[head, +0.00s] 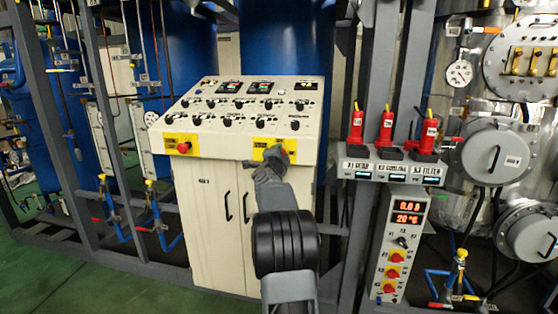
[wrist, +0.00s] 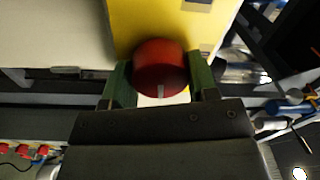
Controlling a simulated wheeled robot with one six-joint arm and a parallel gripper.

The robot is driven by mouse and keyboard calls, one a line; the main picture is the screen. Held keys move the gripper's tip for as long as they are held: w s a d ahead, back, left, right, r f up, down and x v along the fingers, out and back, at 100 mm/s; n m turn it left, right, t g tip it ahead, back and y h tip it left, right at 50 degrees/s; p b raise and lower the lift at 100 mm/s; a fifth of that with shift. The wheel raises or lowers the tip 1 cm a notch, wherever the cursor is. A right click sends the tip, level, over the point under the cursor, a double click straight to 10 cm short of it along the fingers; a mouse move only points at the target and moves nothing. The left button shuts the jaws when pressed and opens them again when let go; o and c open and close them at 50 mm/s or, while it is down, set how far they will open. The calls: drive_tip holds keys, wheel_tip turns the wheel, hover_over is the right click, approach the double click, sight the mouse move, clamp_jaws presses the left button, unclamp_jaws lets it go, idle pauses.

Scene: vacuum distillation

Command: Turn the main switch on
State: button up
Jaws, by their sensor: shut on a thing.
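The cream control console (head: 160,128) stands in the middle of the head view. A yellow plate (head: 257,154) sits at the right of its front edge, with my gripper (head: 268,168) right against it. In the wrist view, a red round knob (wrist: 158,62) on that yellow plate (wrist: 128,22), seemingly the main switch, sits between the two green fingers of my gripper (wrist: 160,82). The fingers are shut on its sides. A pale mark shows on the knob's near edge. In the head view my gripper and arm hide most of the knob.
Another yellow plate with a red knob (head: 183,147) sits at the console's left front edge. Knobs and small displays cover the sloped top. To the right are several red switches (head: 386,130) and a tall control box (head: 402,255) with red digits. Green floor (head: 60,275) is open at lower left.

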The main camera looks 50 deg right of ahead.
drive_tip(key=shift+m, duration=0.6)
drive_tip(key=o, duration=0.9)
drive_tip(key=b+v, duration=0.2)
drive_tip(key=v, duration=1.1)
drive_tip(key=shift+s+a, duration=0.2)
drive_tip(key=shift+a, duration=0.15)
drive_tip(key=shift+f, duration=0.1)
